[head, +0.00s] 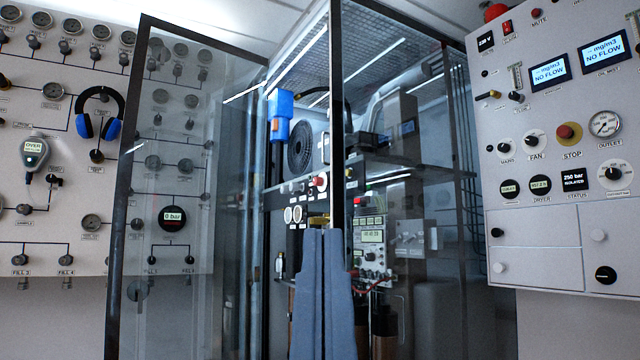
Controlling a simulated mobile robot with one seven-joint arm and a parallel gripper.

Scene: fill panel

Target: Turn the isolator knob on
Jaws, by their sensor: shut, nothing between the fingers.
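The right panel (560,200) carries several black knobs. One knob (506,147) has a white dial and a label below that seems to read MAINS; a similar FAN knob (534,141) is just right of it. Another dial knob (613,174) sits right of a status display (574,180) reading 250 bar ISOLATED. I cannot read a label naming any of them the isolator, nor tell their on or off positions. My gripper is not identifiable in this view.
A glass cabinet (337,120) with dark frames stands in the middle, its left door (128,200) swung outward. Blue-grey cloth (307,300) hangs at its front post. A red STOP button (566,131) is near the knobs. Blue headphones (84,127) hang on the left panel.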

